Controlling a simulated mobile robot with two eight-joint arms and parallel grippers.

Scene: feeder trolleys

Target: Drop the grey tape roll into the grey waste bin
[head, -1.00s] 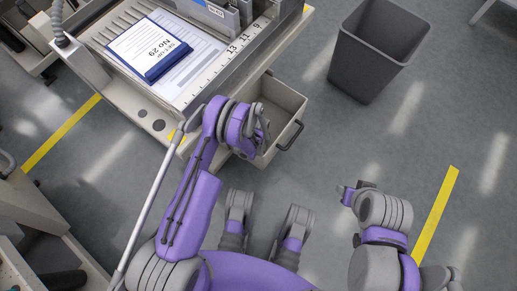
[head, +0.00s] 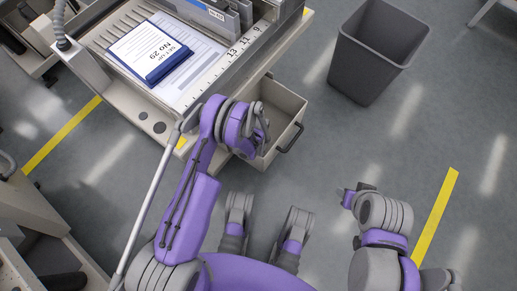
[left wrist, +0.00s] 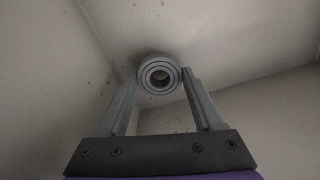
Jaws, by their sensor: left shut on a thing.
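The grey tape roll (left wrist: 160,76) shows in the left wrist view, with its round hole facing the camera. It sits between the fingertips of my left gripper (left wrist: 161,84), which is shut on it. Pale walls surround them in that view. In the head view my left wrist is over the open drawer of the trolley, and the fingers and roll are hidden or too small to make out. The grey waste bin (head: 368,75) stands on the floor at the upper right, open at the top, apart from both arms. My right gripper (head: 345,193) is at the lower right, its jaws unclear.
The open drawer (head: 290,145) juts from the feeder trolley (head: 130,108), which carries a blue-edged clipboard (head: 152,48). Grey floor lies clear between the drawer and the bin. Another trolley (head: 40,215) stands at the left edge. Yellow lines mark the floor.

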